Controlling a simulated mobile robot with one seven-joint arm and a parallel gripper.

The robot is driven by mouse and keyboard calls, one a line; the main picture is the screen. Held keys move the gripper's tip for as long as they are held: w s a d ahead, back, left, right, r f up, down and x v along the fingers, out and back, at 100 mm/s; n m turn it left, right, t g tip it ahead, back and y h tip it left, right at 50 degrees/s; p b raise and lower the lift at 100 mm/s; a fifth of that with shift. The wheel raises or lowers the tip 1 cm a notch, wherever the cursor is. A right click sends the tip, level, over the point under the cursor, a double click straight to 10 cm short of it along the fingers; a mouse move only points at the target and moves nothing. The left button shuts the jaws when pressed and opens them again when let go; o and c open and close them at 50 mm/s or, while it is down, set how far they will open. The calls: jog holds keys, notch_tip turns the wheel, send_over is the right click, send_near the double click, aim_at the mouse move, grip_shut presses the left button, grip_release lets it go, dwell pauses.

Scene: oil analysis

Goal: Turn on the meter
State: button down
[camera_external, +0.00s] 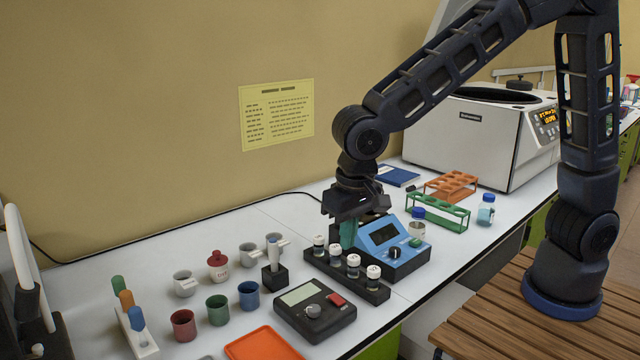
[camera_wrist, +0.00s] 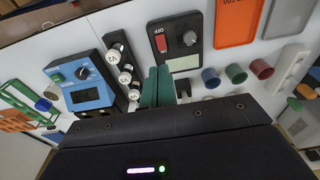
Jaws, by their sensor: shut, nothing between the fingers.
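Two devices stand on the white bench, and I cannot tell which is called the meter. The black device (camera_external: 318,324) has a pale blank screen, a grey knob and a red switch (camera_external: 336,299). In the wrist view the black device (camera_wrist: 205,10) shows its red switch (camera_wrist: 162,43), with lettering that looks like OFF beside it. The fingers (camera_wrist: 157,88) point toward the black device in the wrist view.
A black rack (camera_external: 345,283) of white-capped vials stands between the devices. Cups, a pipette stand (camera_external: 274,277) and an orange tray (camera_external: 263,346) are near the black device. Green and orange racks (camera_external: 437,212) and a white centrifuge (camera_external: 470,140) stand to the right.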

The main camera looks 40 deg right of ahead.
aim_at(333, 295)
jog(key=shift+w, duration=0.75)
jog(key=f, duration=0.4)
jog(key=w+f, duration=0.1)
jog(key=f, duration=0.4)
jog(key=w+f, duration=0.1)
jog(key=f, duration=0.3)
jog(key=shift+f, duration=0.4)
jog(key=shift+f, duration=0.1)
